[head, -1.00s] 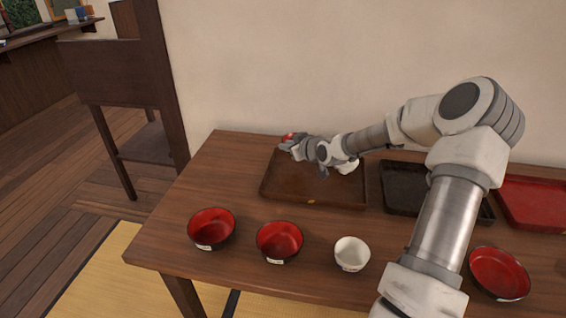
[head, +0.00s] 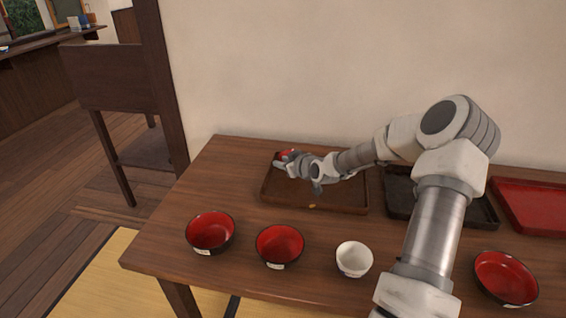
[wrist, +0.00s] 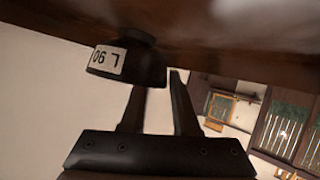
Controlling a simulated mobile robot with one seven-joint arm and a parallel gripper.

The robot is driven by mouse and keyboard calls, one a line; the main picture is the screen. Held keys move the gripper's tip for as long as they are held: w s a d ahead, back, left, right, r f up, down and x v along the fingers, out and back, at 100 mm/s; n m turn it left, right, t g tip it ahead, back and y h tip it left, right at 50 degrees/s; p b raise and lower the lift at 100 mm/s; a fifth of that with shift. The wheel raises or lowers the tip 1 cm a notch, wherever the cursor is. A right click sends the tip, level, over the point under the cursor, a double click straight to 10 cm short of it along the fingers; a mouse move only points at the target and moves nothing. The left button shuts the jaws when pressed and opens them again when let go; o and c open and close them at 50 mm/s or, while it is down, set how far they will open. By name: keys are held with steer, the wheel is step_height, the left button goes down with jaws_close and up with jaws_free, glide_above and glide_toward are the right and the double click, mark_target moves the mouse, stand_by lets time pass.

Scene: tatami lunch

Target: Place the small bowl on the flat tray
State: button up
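The small bowl (head: 287,155), red inside, shows at the tip of my gripper (head: 282,164), over the back left of the brown tray (head: 325,199). In the wrist view the small bowl (wrist: 112,73) is dark outside with a white label reading "L 90". My gripper (wrist: 160,88) has one finger passing behind its wall and the other beside its outer side. The picture is upside down there, and the bowl's foot faces the brown surface (wrist: 225,30). I cannot tell whether it touches that surface. The inner fingertip is hidden by the bowl.
Two red bowls (head: 210,234) (head: 280,245) and a white cup (head: 354,259) stand along the table's front. A red dish (head: 504,279) is at the front right. A black tray (head: 400,207) and a red tray (head: 530,205) lie right. A wall stands behind the table (head: 170,250).

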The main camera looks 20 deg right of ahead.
steer(key=shift+o, duration=1)
steer(key=shift+r, duration=0.15)
steer(key=p+v, duration=0.3)
steer(key=v, duration=0.9)
